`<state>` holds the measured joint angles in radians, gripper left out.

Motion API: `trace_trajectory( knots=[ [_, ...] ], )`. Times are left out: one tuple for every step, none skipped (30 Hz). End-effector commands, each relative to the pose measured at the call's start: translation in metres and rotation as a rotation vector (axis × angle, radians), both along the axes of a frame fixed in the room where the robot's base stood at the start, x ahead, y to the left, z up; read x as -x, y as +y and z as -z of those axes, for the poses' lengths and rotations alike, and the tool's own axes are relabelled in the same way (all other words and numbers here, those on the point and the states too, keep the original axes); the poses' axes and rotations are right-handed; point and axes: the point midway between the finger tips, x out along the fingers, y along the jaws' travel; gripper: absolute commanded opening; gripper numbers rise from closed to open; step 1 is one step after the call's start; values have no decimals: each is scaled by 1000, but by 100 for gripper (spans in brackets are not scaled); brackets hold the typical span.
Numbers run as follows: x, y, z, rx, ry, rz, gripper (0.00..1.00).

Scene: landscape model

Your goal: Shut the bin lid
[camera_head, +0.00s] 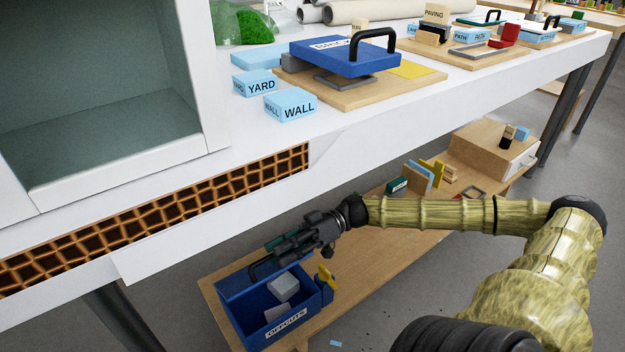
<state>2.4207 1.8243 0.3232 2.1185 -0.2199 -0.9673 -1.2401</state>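The blue bin (294,326) labelled OFFCUTS stands on the low wooden shelf under the white table. Its top is open, and light grey blocks (284,288) show inside. A blue panel (235,293) at its back left appears to be the raised lid, with a black handle (256,270) near its top. My gripper (281,247) is just above and behind the bin, close to the handle. Its fingers are dark and small, so I cannot tell whether they are open or shut, or whether they touch the handle.
The white table edge (215,222) with a mesh strip overhangs the shelf (370,260). A yellow piece (326,279) is at the bin's right side. Several small boards (420,176) and a wooden drawer box (490,150) stand farther right. The shelf middle is clear.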

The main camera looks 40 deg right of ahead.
Motion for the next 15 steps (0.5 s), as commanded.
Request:
trace_trajectory(
  knots=[
    [1, -6, 1, -1, 2, 1, 32],
    [2, -9, 1, -1, 2, 1, 32],
    [2, -12, 1, 0, 2, 2, 32],
    [3, -15, 1, 0, 2, 2, 32],
    [4, -19, 1, -1, 3, 1, 32],
    [4, -24, 1, -1, 3, 3, 32],
    [5, -29, 1, -1, 3, 3, 32],
    [6, -33, 1, -1, 4, 3, 32],
    [6, -39, 1, 0, 3, 4, 32],
    [7, -42, 1, 1, 2, 3, 32],
    [8, -47, 1, 0, 2, 2, 32],
    [9, -54, 1, 1, 2, 3, 32],
    [10, -58, 1, 1, 2, 3, 32],
    [10, -63, 1, 0, 1, 2, 32],
    [11, -67, 1, 1, 2, 3, 32]
  ],
)
